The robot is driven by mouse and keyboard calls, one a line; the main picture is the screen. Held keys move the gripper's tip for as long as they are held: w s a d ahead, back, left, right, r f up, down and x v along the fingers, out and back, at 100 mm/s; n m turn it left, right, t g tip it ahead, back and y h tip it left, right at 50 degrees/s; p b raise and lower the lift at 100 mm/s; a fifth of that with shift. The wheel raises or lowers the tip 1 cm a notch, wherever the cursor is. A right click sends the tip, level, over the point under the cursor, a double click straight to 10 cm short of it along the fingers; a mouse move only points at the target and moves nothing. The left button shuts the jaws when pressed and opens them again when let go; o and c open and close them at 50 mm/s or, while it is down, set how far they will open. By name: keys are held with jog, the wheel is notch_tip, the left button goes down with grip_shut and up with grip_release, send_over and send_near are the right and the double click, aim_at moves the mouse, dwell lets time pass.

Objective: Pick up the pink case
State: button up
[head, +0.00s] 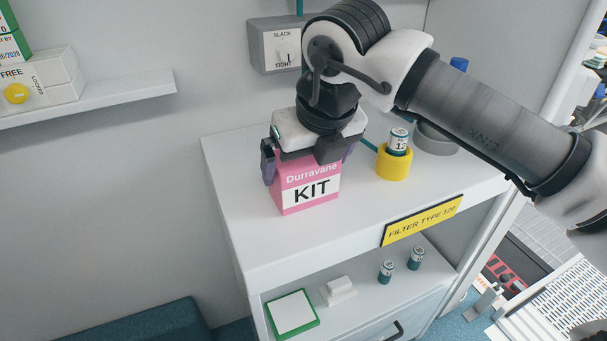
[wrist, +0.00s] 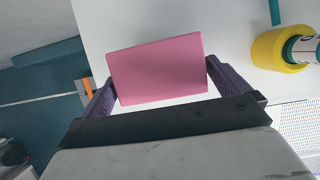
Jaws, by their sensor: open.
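The pink case (head: 308,188) stands upright on the white cabinet top, with "Durravane KIT" on its front. My gripper (head: 306,160) is above it, pointing down, with one finger at each side of the case's upper part. In the wrist view, the case's plain pink top (wrist: 158,70) lies between the two purple fingers of my gripper (wrist: 160,82). The fingers are open; small gaps or light touch at the sides cannot be told apart. The lower back of the case is hidden.
A yellow ring holder (head: 393,164) with a canister (head: 398,141) stands right of the case, and a grey round holder (head: 436,139) behind it. The cabinet top (head: 240,200) is clear at left. A wall switch box (head: 270,45) is behind my arm.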

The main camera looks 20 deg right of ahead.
jog(key=x, duration=0.3)
jog(key=shift+f, duration=0.15)
jog(key=shift+c, duration=0.3)
jog(key=c, duration=1)
jog(key=shift+r, duration=0.25)
